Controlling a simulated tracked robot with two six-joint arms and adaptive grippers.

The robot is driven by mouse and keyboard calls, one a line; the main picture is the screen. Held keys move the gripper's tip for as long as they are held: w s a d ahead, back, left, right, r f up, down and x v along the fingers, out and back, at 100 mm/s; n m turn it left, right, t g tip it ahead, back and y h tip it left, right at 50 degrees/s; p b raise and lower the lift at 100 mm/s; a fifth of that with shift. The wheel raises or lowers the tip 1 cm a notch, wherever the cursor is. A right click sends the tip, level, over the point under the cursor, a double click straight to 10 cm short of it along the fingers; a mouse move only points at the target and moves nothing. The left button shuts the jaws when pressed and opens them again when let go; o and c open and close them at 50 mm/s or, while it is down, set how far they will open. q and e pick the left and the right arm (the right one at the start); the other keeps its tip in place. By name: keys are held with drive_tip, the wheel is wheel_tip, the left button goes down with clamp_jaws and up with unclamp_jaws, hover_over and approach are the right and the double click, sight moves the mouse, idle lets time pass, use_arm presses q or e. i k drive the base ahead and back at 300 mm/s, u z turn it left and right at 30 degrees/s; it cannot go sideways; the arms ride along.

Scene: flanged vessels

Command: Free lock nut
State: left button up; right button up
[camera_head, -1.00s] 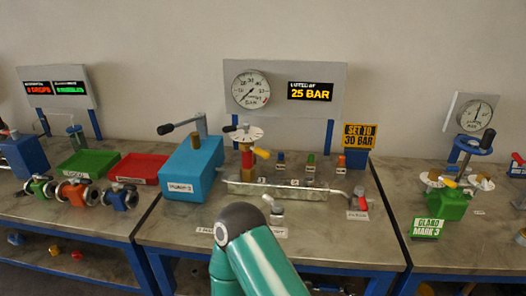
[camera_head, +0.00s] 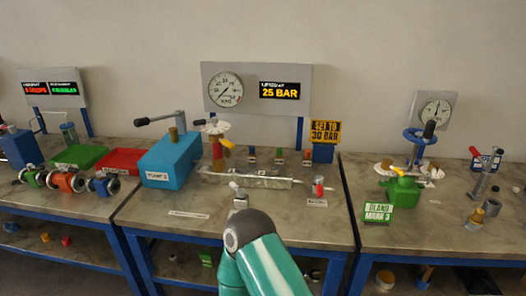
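A relief valve (camera_head: 217,153) with a red and brass body and a white round dial plate (camera_head: 215,127) on top stands on the middle bench. A yellow lever or tag sticks out at its right side. The lock nut is too small to make out for certain on it. A sign above reads "25 BAR" (camera_head: 279,90), and a yellow sign reads "SET TO 30 BAR" (camera_head: 325,132). A teal arm link of mine rises at the bottom middle, in front of the bench.
A blue pump box (camera_head: 168,165) with a lever stands left of the valve. Green (camera_head: 80,156) and red (camera_head: 122,160) trays and several flanged valves are on the left bench. A green gland valve (camera_head: 402,190) stands on the right bench. The middle bench's front left is mostly bare.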

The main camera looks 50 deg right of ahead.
sight(219, 138)
drive_tip(key=z, duration=0.15)
drive_tip(key=k, duration=0.75)
drive_tip(key=z, duration=0.6)
drive_tip(key=i, duration=0.7)
